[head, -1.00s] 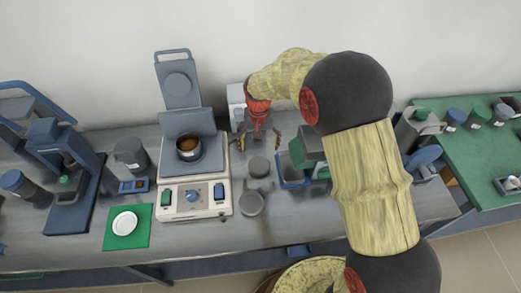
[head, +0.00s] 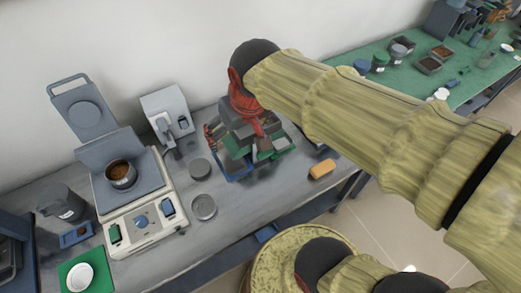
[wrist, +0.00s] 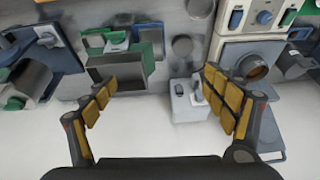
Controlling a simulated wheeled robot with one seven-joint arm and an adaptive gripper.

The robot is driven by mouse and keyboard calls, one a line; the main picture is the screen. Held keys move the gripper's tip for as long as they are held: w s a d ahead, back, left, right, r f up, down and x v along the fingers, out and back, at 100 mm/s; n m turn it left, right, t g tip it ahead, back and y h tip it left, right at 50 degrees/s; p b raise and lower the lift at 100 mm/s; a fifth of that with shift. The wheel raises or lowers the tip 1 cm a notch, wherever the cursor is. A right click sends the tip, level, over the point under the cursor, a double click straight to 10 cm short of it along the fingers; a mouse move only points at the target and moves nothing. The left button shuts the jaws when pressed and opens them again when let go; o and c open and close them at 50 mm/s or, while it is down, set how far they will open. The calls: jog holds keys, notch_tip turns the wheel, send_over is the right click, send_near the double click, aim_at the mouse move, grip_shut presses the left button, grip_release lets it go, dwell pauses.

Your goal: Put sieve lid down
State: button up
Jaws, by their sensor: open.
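Two round grey pieces lie flat on the bench right of the device with the cup. The darker, plain disc (head: 200,168) looks like the sieve lid, though I cannot be certain. The lighter one in front (head: 203,207) has a raised rim and looks like a sieve. In the wrist view the disc (wrist: 183,46) lies beyond the fingertips, clear of both. My gripper (head: 240,138) is above the blue and green bins, right of the discs. In the wrist view its fingers (wrist: 160,88) are spread apart, with nothing held between them.
A metal cup with brown contents (head: 121,175) stands on the white-based device (head: 140,222). A grey box-shaped instrument (head: 168,110) stands behind the discs. Blue and green bins (head: 238,170) lie under my gripper. A white dish (head: 80,277) sits front left.

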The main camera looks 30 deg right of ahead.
jog(key=s+d+t, duration=0.1)
jog(key=s, duration=0.7)
jog(key=shift+s+d+r, duration=0.15)
jog(key=shift+d+r, duration=0.15)
jog(key=shift+d, duration=0.05)
jog(key=shift+c, duration=0.2)
dwell(0.8)
